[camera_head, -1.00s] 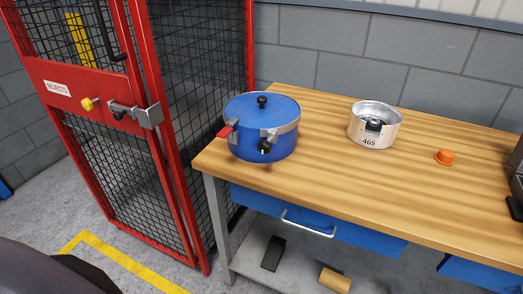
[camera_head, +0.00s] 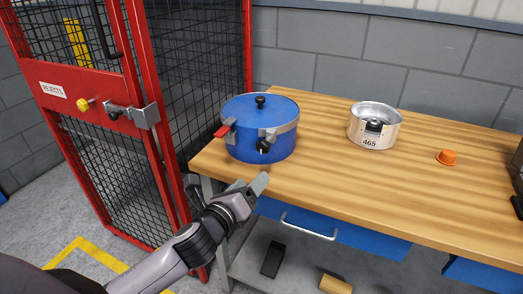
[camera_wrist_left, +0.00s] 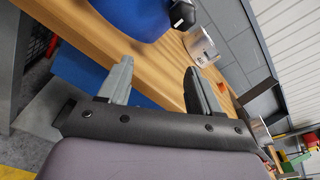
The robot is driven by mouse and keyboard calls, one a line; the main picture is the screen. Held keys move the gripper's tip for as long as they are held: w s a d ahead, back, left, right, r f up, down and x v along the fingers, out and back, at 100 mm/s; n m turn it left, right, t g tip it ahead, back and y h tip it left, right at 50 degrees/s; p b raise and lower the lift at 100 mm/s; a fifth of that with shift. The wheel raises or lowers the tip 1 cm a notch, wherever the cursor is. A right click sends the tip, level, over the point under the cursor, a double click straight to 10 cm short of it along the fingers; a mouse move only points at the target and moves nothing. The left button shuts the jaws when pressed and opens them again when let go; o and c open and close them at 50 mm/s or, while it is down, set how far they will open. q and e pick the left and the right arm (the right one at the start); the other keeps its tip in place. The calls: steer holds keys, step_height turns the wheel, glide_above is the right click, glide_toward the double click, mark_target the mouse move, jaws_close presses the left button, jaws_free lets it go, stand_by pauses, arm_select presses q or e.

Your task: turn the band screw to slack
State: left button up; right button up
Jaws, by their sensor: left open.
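A blue lidded drum (camera_head: 258,120) stands upright near the left end of the wooden bench, with a metal band around its upper part. The band screw (camera_head: 264,146) has a black knob and sits at the drum's front. A red lever (camera_head: 222,131) sticks out at the drum's left. My left gripper (camera_head: 256,184) is open and empty at the bench's front edge, below and apart from the screw. In the left wrist view its two fingers (camera_wrist_left: 157,82) are spread, with the blue drum (camera_wrist_left: 130,12) and a black knob (camera_wrist_left: 182,14) beyond them. My right gripper is not in view.
A silver pot (camera_head: 375,128) marked 465 and an orange cap (camera_head: 446,157) stand on the bench (camera_head: 340,175) to the right. A red mesh cage (camera_head: 110,110) rises close at the left. A drawer handle (camera_head: 308,225) juts out below. The bench between drum and pot is clear.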

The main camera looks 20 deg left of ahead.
mark_target(261, 148)
arm_select(q)
steer(key=shift+w+a+r+m+t+y, duration=0.2)
steer(key=shift+w+r+m, duration=0.55)
steer(key=shift+w, duration=0.75)
steer(key=shift+w+a+r+m+t, duration=0.1)
steer(key=shift+w+r+m+t, duration=0.15)
steer(key=shift+w+r+m, duration=0.85)
steer(key=shift+w+a+r+m+t+y, duration=0.1)
steer(key=shift+w+r+m+t, duration=0.2)
steer(key=shift+w, duration=1.6)
steer(key=shift+c, duration=0.3)
steer(key=c, duration=1)
